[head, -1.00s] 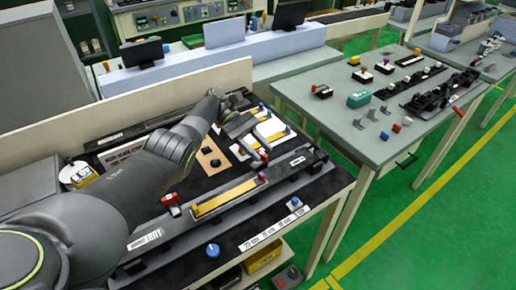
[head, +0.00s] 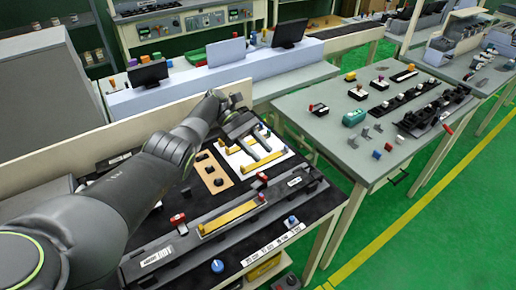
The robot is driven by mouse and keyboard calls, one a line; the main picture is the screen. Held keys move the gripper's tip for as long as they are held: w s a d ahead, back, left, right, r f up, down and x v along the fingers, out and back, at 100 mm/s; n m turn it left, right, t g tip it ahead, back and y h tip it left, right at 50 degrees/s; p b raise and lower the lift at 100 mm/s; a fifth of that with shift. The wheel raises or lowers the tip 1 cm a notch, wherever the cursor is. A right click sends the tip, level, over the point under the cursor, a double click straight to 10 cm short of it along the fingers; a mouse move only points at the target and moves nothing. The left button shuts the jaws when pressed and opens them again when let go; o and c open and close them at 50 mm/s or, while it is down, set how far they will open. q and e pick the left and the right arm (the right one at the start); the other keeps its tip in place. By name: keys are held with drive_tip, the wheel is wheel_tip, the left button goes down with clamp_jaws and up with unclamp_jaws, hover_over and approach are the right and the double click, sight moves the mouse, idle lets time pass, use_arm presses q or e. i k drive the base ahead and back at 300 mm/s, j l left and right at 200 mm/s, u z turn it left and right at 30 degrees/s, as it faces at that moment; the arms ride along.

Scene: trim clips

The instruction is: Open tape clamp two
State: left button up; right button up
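My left gripper (head: 259,149) is over the far part of the black bench top, above a white plate with yellow bars (head: 266,162). Its fingers look apart, with nothing visible between them. Nearer me lies a long grey fixture with a yellow strip (head: 228,216). A red-handled clamp (head: 178,221) stands at its left end. Another red-topped part (head: 262,178) stands near its right end. I cannot tell which is tape clamp two, and no number is readable. My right gripper is out of view.
A tan board with black knobs (head: 212,172) lies left of the white plate. A blue knob (head: 217,266) sits at the bench's front. A cream panel (head: 150,124) runs behind the bench. A grey table with small parts (head: 335,145) stands to the right, across a gap.

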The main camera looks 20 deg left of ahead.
sight(178, 220)
drive_tip(key=k+l, duration=0.2)
drive_tip(key=k, duration=0.3)
drive_tip(key=k+l, duration=0.25)
drive_tip(key=k, duration=0.2)
drive_tip(key=k+l, duration=0.2)
drive_tip(key=k, duration=0.3)
